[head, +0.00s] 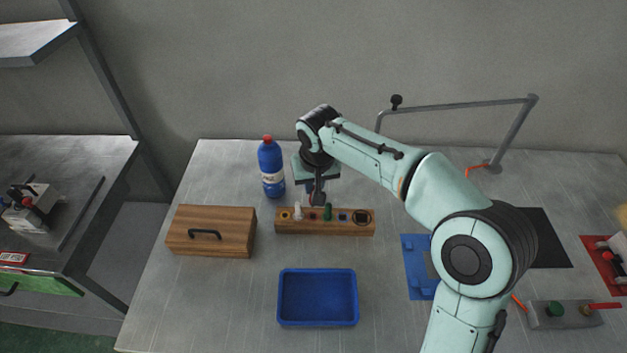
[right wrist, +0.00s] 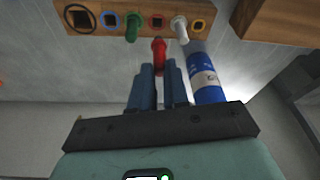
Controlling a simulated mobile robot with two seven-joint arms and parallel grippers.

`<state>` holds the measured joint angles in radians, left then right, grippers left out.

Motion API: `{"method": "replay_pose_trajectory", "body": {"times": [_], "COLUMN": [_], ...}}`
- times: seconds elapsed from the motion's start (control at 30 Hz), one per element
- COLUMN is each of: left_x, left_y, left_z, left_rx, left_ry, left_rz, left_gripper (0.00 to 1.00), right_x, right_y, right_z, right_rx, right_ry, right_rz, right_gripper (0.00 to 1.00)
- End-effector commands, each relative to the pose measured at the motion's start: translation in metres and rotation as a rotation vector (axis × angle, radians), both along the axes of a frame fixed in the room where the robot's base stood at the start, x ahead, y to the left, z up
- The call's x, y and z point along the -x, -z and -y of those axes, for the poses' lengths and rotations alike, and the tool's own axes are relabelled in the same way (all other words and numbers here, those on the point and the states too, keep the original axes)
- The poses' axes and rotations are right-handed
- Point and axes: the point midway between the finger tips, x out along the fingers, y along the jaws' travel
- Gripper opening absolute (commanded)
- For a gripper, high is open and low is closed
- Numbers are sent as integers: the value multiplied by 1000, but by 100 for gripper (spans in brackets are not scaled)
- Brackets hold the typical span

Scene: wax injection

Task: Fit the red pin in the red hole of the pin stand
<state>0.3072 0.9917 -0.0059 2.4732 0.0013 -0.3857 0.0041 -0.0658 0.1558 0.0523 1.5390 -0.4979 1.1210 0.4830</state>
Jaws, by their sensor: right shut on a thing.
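The wooden pin stand (head: 325,228) lies in the middle of the table. It also spans the top of the right wrist view (right wrist: 215,8). My right gripper (head: 317,198) is just behind and above it. In the right wrist view the gripper (right wrist: 158,68) is shut on the red pin (right wrist: 158,50), which sticks out past the fingertips. The pin is apart from the stand, near the empty red-ringed hole (right wrist: 156,21). A green pin (right wrist: 132,28) and a white pin (right wrist: 180,30) stand in holes either side of it. My left gripper is out of view.
A blue bottle (head: 271,170) stands behind the stand, close to my right gripper. A wooden box (head: 211,232) with a black handle is at the left. An empty blue tray (head: 318,322) is in front. A grey metal frame (head: 460,104) rises at the back right.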

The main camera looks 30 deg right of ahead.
Motion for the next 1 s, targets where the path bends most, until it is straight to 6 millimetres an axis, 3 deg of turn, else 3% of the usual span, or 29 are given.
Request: {"method": "replay_pose_trajectory", "body": {"times": [0.33,1.0], "left_x": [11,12], "left_y": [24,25], "left_z": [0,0], "left_rx": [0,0], "left_ry": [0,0], "left_rz": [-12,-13], "left_gripper": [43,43], "right_x": [0,0], "right_y": [34,36], "right_z": [0,0], "right_rx": [1,0], "right_ry": [0,0], "right_rz": [-1,0], "right_gripper": [0,0]}}
